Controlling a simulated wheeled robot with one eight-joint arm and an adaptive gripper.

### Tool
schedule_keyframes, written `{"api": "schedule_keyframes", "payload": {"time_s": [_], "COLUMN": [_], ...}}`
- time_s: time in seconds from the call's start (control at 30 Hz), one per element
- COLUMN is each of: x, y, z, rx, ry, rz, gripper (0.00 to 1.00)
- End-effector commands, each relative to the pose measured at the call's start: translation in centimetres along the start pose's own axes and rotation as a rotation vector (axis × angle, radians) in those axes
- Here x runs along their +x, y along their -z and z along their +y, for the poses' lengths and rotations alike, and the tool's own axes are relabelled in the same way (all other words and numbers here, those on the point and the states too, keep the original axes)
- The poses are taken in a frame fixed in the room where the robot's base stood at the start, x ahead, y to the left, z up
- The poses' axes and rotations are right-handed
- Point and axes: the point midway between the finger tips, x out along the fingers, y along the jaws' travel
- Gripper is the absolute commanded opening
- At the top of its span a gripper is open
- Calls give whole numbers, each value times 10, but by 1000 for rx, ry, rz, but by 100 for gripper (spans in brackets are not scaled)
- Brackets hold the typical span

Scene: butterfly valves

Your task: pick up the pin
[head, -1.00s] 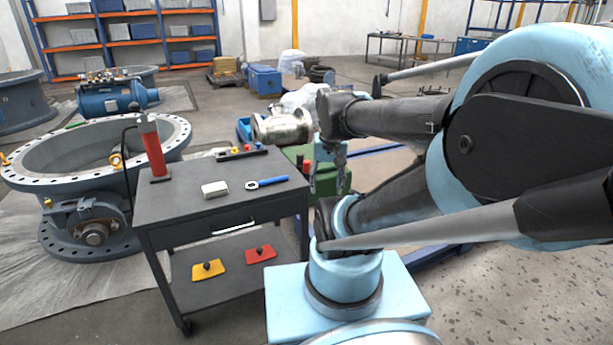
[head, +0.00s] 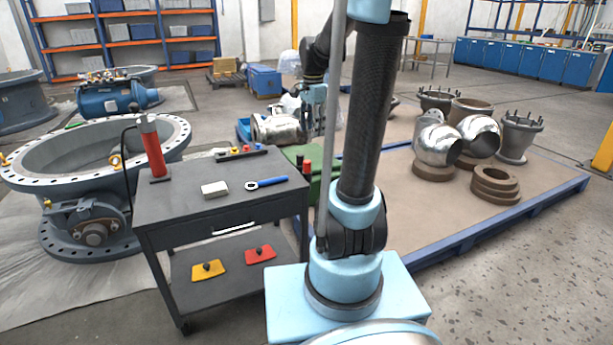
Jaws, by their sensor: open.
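No single pin can be made out for certain. Small coloured pegs, yellow and red among them, stand on a black bar (head: 241,153) at the back edge of the grey cart top (head: 190,212). My gripper (head: 308,126) is in the head view, beyond the cart's back right corner, pointing down in front of the silvery valve part. It is apart from the bar and to its right. It is open, its fingers small and partly lost against the background, and I see nothing held in it.
On the cart are a red cylinder (head: 153,152), a white box (head: 214,189) and a blue-handled wrench (head: 267,183). Yellow (head: 208,271) and red (head: 260,254) plates lie below. A green box (head: 322,185) stands behind; a pallet (head: 430,215) with valve parts is right.

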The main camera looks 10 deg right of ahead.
Motion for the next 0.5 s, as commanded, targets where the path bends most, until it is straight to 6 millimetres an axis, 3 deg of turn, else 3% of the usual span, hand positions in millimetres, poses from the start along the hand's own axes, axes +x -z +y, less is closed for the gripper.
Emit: {"api": "schedule_keyframes", "payload": {"time_s": [0.2, 0.5], "x": [7, 19], "y": [23, 39], "z": [-54, -92], "rx": [207, 378], "ry": [-24, -46], "rz": [-8, -10], "gripper": [51, 51]}}
